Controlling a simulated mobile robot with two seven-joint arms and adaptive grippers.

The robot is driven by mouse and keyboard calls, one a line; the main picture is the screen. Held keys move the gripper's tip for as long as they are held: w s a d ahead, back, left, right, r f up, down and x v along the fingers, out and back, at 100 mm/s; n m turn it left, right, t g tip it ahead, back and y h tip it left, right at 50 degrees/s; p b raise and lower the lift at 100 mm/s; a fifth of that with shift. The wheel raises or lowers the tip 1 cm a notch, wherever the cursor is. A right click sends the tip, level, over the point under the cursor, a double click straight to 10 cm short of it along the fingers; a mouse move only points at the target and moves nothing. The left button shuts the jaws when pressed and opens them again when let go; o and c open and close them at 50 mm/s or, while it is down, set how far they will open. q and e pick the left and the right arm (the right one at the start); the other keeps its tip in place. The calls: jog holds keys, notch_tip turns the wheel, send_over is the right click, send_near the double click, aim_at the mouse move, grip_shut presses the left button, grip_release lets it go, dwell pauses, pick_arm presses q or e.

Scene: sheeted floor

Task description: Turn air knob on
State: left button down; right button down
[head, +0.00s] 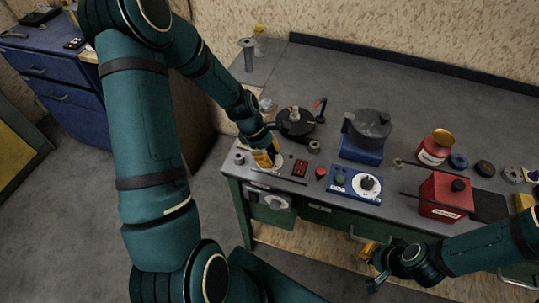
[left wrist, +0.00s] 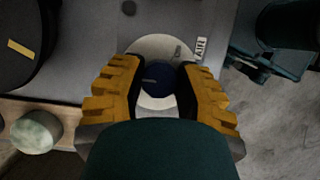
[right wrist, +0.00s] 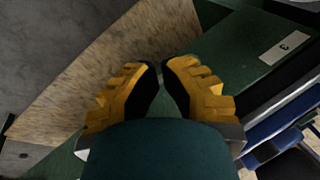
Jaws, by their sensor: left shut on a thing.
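The air knob (left wrist: 168,80) is a dark blue round knob with a light pointer line, on a white disc (left wrist: 150,46). A label reading AIR (left wrist: 201,48) lies beside the disc in the left wrist view. My left gripper (head: 267,160) is at the bench's left end, its yellow fingers on both sides of the knob and shut on it. In the head view the arm and fingers hide the knob. My right gripper (head: 370,262) is in front of the bench, away from the knob; its fingertips nearly meet and nothing shows between them (right wrist: 161,70).
A round black plate (head: 295,122) stands close behind my left gripper. The bench's back is mostly clear.

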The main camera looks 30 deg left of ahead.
pick_arm(q)
jog(key=shift+m, duration=0.3)
jog(key=m+g+p, duration=0.1)
jog(key=m+g, duration=0.1)
jog(key=m, duration=0.2)
jog(key=shift+m, duration=0.3)
jog(key=m+g, duration=0.1)
jog(key=m, duration=0.2)
jog(key=m+g+y+p, duration=0.1)
jog(key=m, duration=0.2)
jog(key=shift+f, duration=0.1)
jog(key=m+y, duration=0.1)
jog(key=m, duration=0.2)
jog(key=m+g+y, duration=0.1)
jog(key=m, duration=0.2)
jog(key=shift+s+m, duration=0.1)
jog(key=shift+m, duration=0.3)
jog(key=m+y, duration=0.2)
jog(key=m, duration=0.3)
jog(key=shift+m, duration=0.3)
jog(key=shift+y, duration=0.3)
jog(key=c, duration=0.6)
grip_release()
